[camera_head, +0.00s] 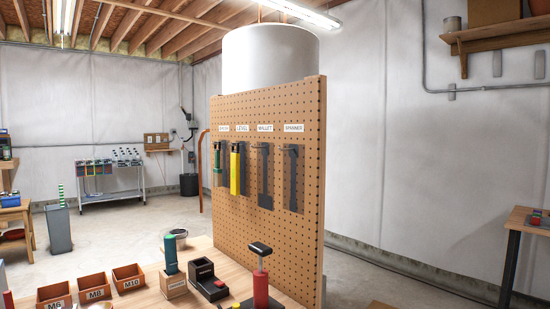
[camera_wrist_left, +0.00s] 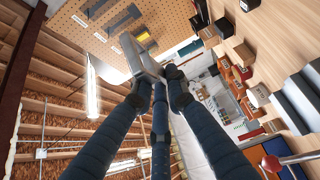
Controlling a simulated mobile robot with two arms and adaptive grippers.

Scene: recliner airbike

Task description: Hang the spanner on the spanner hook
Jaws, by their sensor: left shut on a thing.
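A grey metal spanner (camera_wrist_left: 138,57) shows in the left wrist view, held between the fingertips of my left gripper (camera_wrist_left: 157,82). The gripper is shut on it, and the fingers hide part of the spanner. In the head view, the spanner hook (camera_head: 290,149) is at the right end of the upright pegboard (camera_head: 270,100), under the "SPANNER" label (camera_head: 293,128). A dark spanner outline (camera_head: 291,180) is behind and below it, with no spanner hanging there. The pegboard also shows in the left wrist view (camera_wrist_left: 172,14), beyond the spanner and apart from it. Neither gripper shows in the head view.
A yellow level (camera_head: 236,174) and a green-handled tool (camera_head: 218,165) hang left of a dark mallet outline (camera_head: 265,178). On the bench are labelled bins (camera_head: 92,289), small blocks and a red-bodied, black-topped tool (camera_head: 261,284). Open floor lies right of the pegboard.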

